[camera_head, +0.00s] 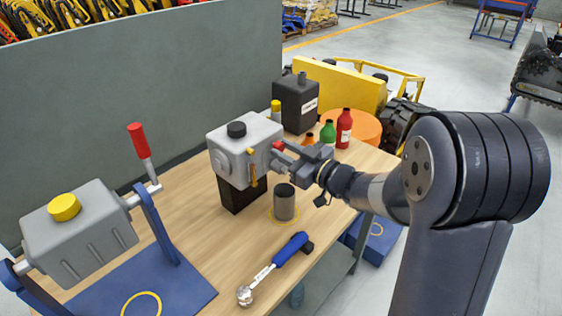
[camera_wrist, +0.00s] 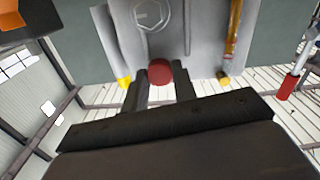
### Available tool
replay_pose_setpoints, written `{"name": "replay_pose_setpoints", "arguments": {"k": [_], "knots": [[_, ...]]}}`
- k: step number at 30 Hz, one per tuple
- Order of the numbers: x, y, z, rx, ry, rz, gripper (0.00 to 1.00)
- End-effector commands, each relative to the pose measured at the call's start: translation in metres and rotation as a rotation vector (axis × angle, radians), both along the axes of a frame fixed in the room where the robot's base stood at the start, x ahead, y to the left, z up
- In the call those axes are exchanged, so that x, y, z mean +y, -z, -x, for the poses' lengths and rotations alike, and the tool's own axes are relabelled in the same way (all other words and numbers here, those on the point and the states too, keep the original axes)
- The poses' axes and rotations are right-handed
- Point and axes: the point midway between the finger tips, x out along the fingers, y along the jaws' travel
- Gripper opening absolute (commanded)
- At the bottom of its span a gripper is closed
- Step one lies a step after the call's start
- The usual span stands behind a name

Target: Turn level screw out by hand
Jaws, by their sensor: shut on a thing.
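The grey gearbox housing (camera_head: 232,150) with a black cap (camera_head: 236,129) stands on a black block on the bench. The red level screw (camera_head: 278,146) sits at the housing's right side. In the wrist view the red screw (camera_wrist: 160,72) lies between the two dark fingers, against the grey housing wall (camera_wrist: 205,45). My gripper (camera_head: 283,154) reaches in from the right and is shut on the screw; the same gripper (camera_wrist: 161,80) shows from behind in the wrist view. The fingers hide part of the screw, so I cannot tell how far it is turned.
A grey cup (camera_head: 285,204) stands just below my gripper. A ratchet (camera_head: 272,270) lies at the front edge. Green (camera_head: 328,132) and red (camera_head: 344,128) bottles and a black canister (camera_head: 295,103) stand behind. A second grey unit (camera_head: 85,240) with a red-handled crank stands left.

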Motion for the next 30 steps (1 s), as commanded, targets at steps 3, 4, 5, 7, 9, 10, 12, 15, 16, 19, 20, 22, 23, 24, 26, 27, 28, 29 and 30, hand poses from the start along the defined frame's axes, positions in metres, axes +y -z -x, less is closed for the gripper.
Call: {"name": "replay_pose_setpoints", "arguments": {"k": [3, 4, 5, 7, 9, 10, 12, 15, 16, 19, 20, 22, 23, 24, 26, 27, 28, 29, 30], "knots": [[0.0001, 0.0048, 0.0001, -0.085, 0.0, 0.065, 0.1], [0.0001, 0.0042, 0.0001, -0.1, 0.0, 0.077, 0.1], [0.0001, 0.0034, 0.0001, -0.112, 0.0, 0.086, 0.1], [0.0001, 0.0015, 0.0001, -0.128, 0.0, 0.099, 0.1], [0.0001, 0.0003, 0.0001, -0.132, -0.001, 0.103, 0.1], [0.0001, 0.0, 0.0002, -0.131, -0.001, 0.104, 0.1], [0.0001, -0.0002, 0.0001, -0.13, -0.001, 0.103, 0.1], [0.0001, 0.0, 0.0, -0.13, -0.001, 0.103, 0.1], [0.0001, 0.0006, 0.0, -0.133, 0.0, 0.105, 0.1], [0.0001, 0.0043, 0.0, -0.177, 0.0, 0.138, 0.1], [0.0, 0.0054, -0.0001, -0.2, 0.0, 0.155, 0.1], [0.0001, 0.006, 0.0, -0.263, 0.001, 0.201, 0.1], [0.0001, 0.0063, 0.0, -0.29, 0.001, 0.222, 0.1], [0.0, 0.0064, 0.0, -0.325, 0.001, 0.251, 0.1], [0.0001, 0.0061, -0.0001, -0.378, 0.002, 0.291, 0.1], [0.0001, 0.0062, 0.0, -0.414, 0.001, 0.319, 0.1], [0.0001, 0.0061, 0.0, -0.441, 0.001, 0.34, 0.1], [0.0001, 0.006, 0.0001, -0.467, 0.002, 0.36, 0.1], [0.0, 0.0064, 0.0, -0.503, 0.002, 0.39, 0.1]]}}
